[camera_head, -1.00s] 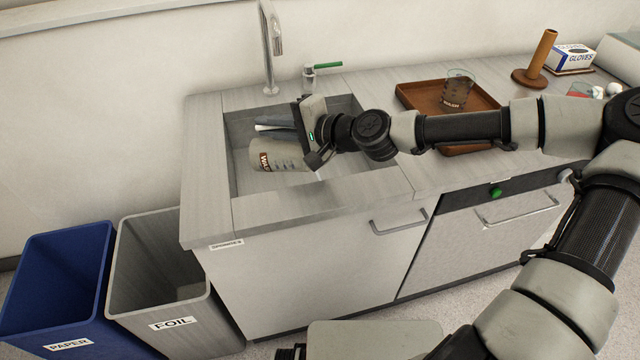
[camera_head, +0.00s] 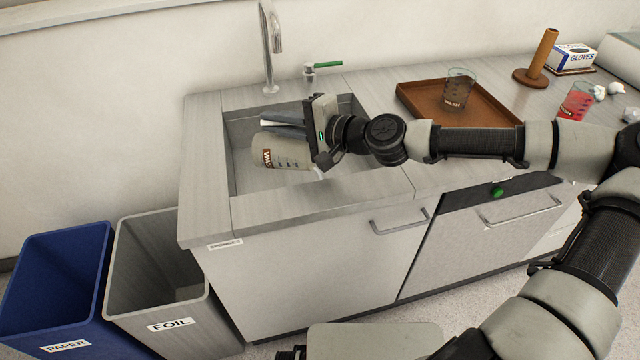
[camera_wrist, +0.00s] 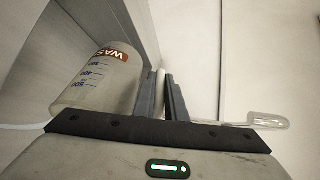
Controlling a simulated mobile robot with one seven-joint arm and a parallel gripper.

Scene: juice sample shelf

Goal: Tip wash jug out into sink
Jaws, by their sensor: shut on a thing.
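The wash jug (camera_head: 284,152) is a cloudy, pale beaker with a brown label and dark scale marks. It is tipped far over onto its side above the sink basin (camera_head: 243,180), apart from the tap. My gripper (camera_head: 268,124) is shut on a thin pale part of it, apparently the handle. In the wrist view the jug (camera_wrist: 105,80) lies left of the fingers (camera_wrist: 161,85), with a pale strip between them. Its mouth and any liquid inside cannot be made out.
A tall tap (camera_head: 271,50) and a green-handled valve (camera_head: 322,66) stand behind the sink. A red-filled beaker (camera_head: 577,103) stands farther right. Paper (camera_head: 60,265) and foil (camera_head: 150,250) bins stand left.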

